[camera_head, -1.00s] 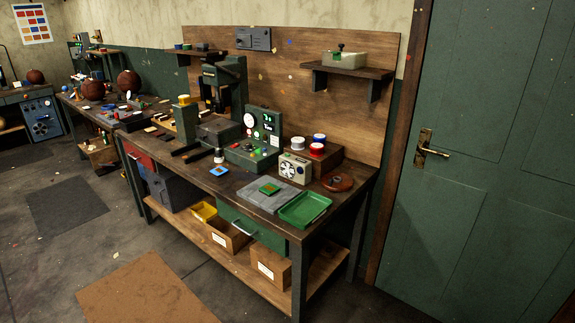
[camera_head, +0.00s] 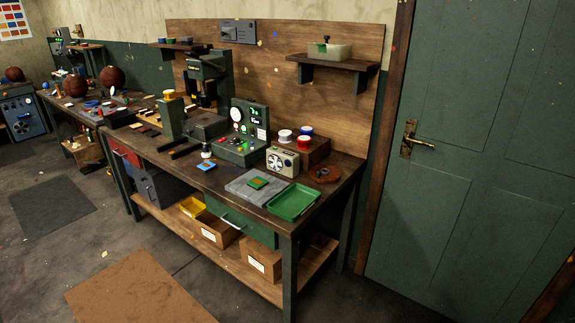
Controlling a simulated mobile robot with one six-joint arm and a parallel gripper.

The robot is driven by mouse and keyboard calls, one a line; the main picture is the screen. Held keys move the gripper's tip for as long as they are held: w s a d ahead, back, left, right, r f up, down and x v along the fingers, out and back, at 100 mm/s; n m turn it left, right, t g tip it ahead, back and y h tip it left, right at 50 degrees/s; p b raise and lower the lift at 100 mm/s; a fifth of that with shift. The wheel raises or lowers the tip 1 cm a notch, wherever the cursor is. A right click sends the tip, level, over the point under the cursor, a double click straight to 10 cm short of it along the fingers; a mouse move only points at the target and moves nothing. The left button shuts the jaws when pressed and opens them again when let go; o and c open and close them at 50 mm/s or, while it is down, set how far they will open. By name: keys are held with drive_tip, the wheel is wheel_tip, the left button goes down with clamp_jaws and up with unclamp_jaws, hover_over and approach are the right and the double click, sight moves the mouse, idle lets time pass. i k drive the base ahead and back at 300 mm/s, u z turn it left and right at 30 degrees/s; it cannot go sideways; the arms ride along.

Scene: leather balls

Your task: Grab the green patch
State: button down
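The green patch (camera_head: 257,183) is a small square with a brownish middle. It lies on a grey slab (camera_head: 240,190) near the front right of the workbench (camera_head: 337,182). A green tray (camera_head: 293,202) stands just right of the slab and looks empty. My gripper is not in view.
A radio-like box (camera_head: 282,161), a dark red disc (camera_head: 324,174) and spools (camera_head: 304,143) stand behind the slab. Open floor lies before the bench, with a brown mat (camera_head: 135,290).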

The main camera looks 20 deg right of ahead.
sight(257, 183)
drive_tip(key=u, duration=1.65)
drive_tip(key=k, duration=0.1)
drive_tip(key=z, duration=3.35)
drive_tip(key=i, duration=1.4)
